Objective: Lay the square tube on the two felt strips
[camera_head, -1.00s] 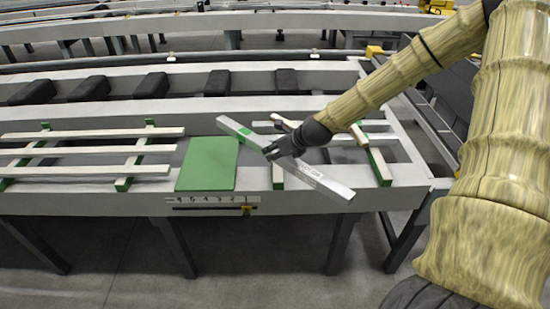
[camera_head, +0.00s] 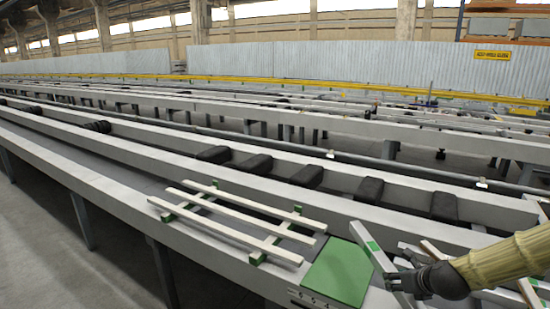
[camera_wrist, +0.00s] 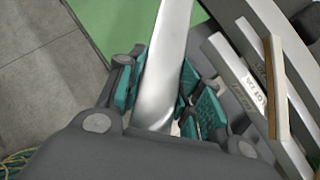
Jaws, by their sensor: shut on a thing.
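The silver square tube (camera_head: 372,252) with a green patch is held slanting, partly over the green mat's right edge in the head view. My gripper (camera_head: 408,278) is shut on it. In the wrist view the tube (camera_wrist: 166,60) runs between the teal finger pads of my gripper (camera_wrist: 158,98); its near end is hidden by the gripper. Two narrow green strips, a left one (camera_head: 168,217) and a right one (camera_head: 257,257), lie under several pale bars left of the mat. Whether these are the felt strips I cannot tell. Another green strip shows at the right edge, partly hidden.
The flat green mat (camera_head: 340,272) lies on the table (camera_head: 120,207) between the left bars and my gripper. It also shows in the wrist view (camera_wrist: 112,25). More bars, one labelled (camera_wrist: 255,92), lie close right of the tube. Dark blocks (camera_head: 370,192) stand in a row behind.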

